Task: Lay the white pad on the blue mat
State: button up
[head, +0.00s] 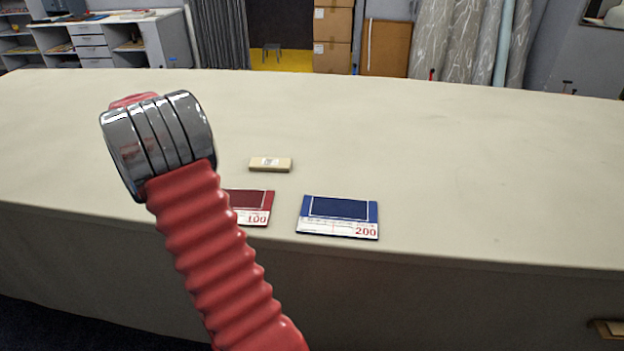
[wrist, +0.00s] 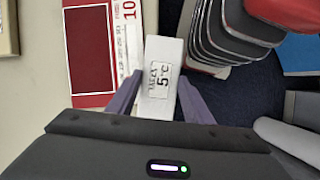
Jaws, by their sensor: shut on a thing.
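The white pad (wrist: 160,58), with a printed "5°C" label, is held between the purple fingers of my gripper (wrist: 156,94) in the wrist view. It is beside the lower edge of the red mat (wrist: 92,50). Its height above the table is hard to tell. The blue mat (head: 338,208), marked 200, lies flat and bare near the front edge of the table, right of the red mat (head: 252,205). In the head view my own arm hides the gripper, the pad and part of the red mat.
A small beige block (head: 270,164) lies behind the mats; part of it shows in the wrist view (wrist: 8,28). The cloth table (head: 450,160) is clear to the right and behind. Its front edge runs close below the mats.

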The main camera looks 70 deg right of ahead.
jog(key=shift+n, duration=0.3)
jog(key=s+d, duration=0.5)
jog(key=s+d+r, duration=0.1)
jog(key=s+d, duration=0.3)
jog(key=s, duration=0.1)
jog(key=s+d+r, duration=0.1)
jog(key=s+d, duration=0.4)
jog(key=s, duration=0.1)
jog(key=shift+d+r, duration=0.2)
jog(key=shift+d, duration=0.1)
jog(key=s+d+r, duration=0.1)
jog(key=s+d, duration=0.2)
jog(key=s, duration=0.5)
jog(key=s+d+r, duration=0.1)
jog(key=s+d, duration=0.2)
jog(key=s, duration=0.5)
jog(key=shift+s+d+n+h, duration=0.25)
jog(key=shift+n+h, duration=0.05)
jog(key=shift+n, duration=0.1)
jog(key=shift+f, duration=3.15)
jog(key=shift+f, duration=0.25)
jog(key=o, duration=1.1)
jog(key=v, duration=1.3)
jog(key=shift+w+r, duration=0.15)
jog(key=shift+r, duration=0.2)
